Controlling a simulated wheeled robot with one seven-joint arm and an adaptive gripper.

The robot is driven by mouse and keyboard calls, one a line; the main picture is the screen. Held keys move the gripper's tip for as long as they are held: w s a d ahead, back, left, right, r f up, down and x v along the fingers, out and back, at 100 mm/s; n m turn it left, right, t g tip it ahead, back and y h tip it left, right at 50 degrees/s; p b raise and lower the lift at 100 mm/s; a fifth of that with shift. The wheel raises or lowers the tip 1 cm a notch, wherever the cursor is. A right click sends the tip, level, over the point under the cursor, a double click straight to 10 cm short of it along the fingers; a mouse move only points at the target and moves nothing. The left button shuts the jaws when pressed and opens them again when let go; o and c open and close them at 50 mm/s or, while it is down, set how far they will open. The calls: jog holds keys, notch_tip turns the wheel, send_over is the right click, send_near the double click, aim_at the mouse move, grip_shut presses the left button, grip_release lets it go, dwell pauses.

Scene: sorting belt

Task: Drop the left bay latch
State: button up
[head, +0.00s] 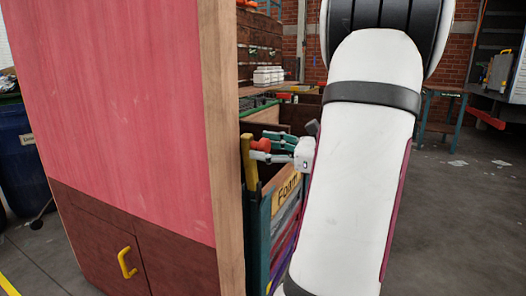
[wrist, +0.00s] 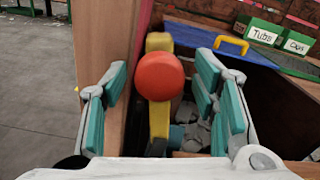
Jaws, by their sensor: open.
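The latch is a yellow lever (head: 250,165) with a red ball knob (head: 261,144), standing roughly upright beside the wooden post in the head view. In the wrist view the red knob (wrist: 159,76) is in the middle, with the yellow lever (wrist: 159,122) below and behind it. My gripper (head: 268,145) is open around the knob, its teal-padded fingers on either side. In the wrist view my gripper (wrist: 163,80) shows gaps between the knob and both fingers. Part of the lever is hidden behind the knob. I cannot tell whether this is the left bay's latch.
A tall pink panel with a wooden post (head: 222,150) stands close left of my gripper. A bay front with a "Foam" label (head: 286,191) is below it. Green bins (wrist: 264,33), one labelled "Tubs", and a yellow handle (wrist: 231,44) lie beyond. Open floor is at the right.

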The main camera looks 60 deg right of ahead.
jog(key=shift+w, duration=0.45)
jog(key=shift+c, duration=0.3)
grip_shut()
